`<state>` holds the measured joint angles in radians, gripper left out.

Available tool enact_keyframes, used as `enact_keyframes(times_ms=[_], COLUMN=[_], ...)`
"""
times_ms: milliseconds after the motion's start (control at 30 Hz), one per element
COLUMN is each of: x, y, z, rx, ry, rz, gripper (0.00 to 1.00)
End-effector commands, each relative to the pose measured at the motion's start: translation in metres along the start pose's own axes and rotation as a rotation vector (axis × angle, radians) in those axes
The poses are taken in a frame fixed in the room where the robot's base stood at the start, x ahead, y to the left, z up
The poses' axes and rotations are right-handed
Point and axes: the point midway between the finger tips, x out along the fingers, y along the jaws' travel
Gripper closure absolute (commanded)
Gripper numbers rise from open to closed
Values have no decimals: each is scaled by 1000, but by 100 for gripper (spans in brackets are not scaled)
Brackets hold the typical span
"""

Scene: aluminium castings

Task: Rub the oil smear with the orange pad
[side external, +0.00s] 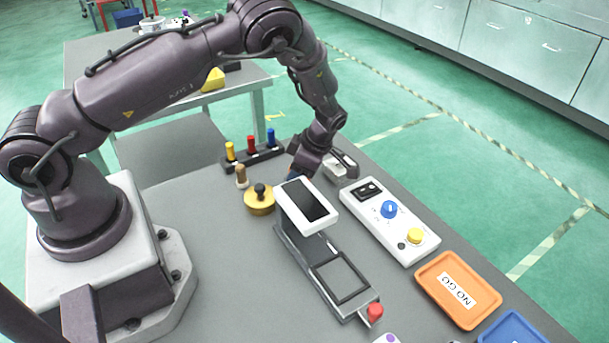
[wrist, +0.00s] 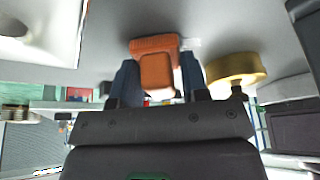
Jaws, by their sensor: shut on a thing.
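My gripper (wrist: 158,84) is shut on the orange pad (wrist: 157,62), which sits between its two dark blue fingers in the wrist view. The pad is close to a grey surface; I cannot tell whether it touches it. In the side view my gripper (side external: 294,174) is low over the grey table, behind the device with a dark screen (side external: 306,200), which hides the fingertips and the pad. I cannot make out the oil smear in either view. A small pale patch shows beside the pad in the wrist view, but I cannot tell what it is.
A brass disc with a black knob (side external: 259,200) stands close by my gripper. A rack with coloured pegs (side external: 252,156) is behind. A white control box (side external: 390,222) stands right of the screen device. An orange NO GO tray (side external: 432,265) and a blue tray (side external: 512,331) lie front right.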

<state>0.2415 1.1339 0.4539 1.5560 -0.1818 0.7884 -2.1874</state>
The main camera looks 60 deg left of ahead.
Motion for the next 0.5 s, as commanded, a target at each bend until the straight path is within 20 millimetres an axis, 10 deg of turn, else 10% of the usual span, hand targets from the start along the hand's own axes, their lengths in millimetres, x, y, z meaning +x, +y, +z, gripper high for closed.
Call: enact_keyframes(times_ms=[500], x=[8], y=[21], z=[-20], rx=[3], ry=[1], rz=[0], gripper=[81])
